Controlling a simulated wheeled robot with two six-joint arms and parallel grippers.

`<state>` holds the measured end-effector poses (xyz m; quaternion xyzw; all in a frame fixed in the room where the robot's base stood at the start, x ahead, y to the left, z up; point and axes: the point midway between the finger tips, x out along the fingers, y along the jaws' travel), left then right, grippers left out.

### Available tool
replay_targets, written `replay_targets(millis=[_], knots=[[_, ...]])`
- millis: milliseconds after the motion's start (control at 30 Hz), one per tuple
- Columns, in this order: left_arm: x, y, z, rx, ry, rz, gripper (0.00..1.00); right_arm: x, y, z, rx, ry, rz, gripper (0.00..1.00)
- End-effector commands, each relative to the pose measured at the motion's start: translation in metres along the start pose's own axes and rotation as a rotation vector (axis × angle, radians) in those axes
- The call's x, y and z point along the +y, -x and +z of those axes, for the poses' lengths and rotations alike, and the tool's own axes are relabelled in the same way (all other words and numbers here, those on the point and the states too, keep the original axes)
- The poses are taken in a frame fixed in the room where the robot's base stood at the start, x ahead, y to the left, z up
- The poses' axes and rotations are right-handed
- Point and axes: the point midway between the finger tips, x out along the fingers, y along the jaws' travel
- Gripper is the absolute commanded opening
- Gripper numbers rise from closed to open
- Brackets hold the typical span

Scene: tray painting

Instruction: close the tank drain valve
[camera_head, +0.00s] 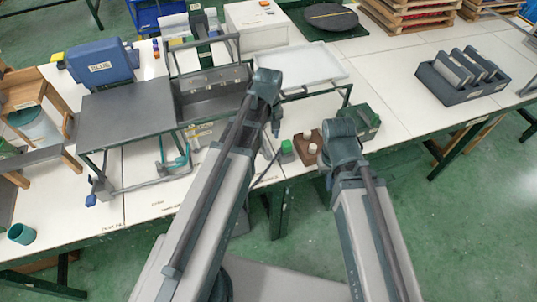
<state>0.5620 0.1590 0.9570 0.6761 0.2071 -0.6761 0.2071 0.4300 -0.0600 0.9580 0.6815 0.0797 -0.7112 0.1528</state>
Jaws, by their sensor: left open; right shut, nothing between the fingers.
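The open dark grey tank (213,92) stands on a raised frame at the left of the table. Below its front are pale pipework and a teal curved fitting (181,160), perhaps the drain and its valve; I cannot tell the valve's handle position. A small blue piece (90,200) sits at the frame's lower left end. My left gripper (276,126) is open, right of the tank, partly hidden by my arm. My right gripper (328,181) is shut and empty near the table's front edge, mostly hidden. Neither gripper visibly touches the pipework.
A flat grey board (128,112) adjoins the tank. A blue GLUE container (101,64) stands behind it. A white tray (303,70), a brown block with pale knobs (306,150) and a green box (363,122) are to the right. A dark slotted rack (463,78) stands further right. The right table is partly clear.

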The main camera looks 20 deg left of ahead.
Motion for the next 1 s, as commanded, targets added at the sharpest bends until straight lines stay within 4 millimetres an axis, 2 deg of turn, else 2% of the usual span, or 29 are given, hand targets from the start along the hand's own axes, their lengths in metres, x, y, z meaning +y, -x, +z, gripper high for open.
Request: replay_targets(millis=[33, 500, 667, 933, 967, 1000], knots=[[0.000, -0.016, 0.000, 0.000, 0.000, 0.000, 0.55, -0.002, -0.015, -0.001, 0.000, 0.000, 0.000, 0.00], [0.000, -0.078, 0.000, 0.000, 0.000, 0.000, 0.55, -0.007, -0.078, -0.005, 0.000, 0.000, 0.000, 0.00], [0.000, -0.086, 0.000, 0.000, 0.000, 0.000, 0.55, -0.008, -0.086, -0.005, 0.000, 0.000, 0.000, 0.00], [0.000, -0.085, 0.000, 0.000, 0.000, 0.000, 0.55, -0.008, -0.085, -0.005, 0.000, 0.000, 0.000, 0.00], [0.000, -0.085, 0.000, 0.000, 0.000, 0.000, 0.53, -0.008, -0.085, -0.005, 0.000, 0.000, 0.000, 0.00], [0.000, -0.085, 0.000, 0.000, 0.000, 0.000, 0.46, -0.008, -0.085, -0.005, 0.000, 0.000, 0.000, 0.00]])
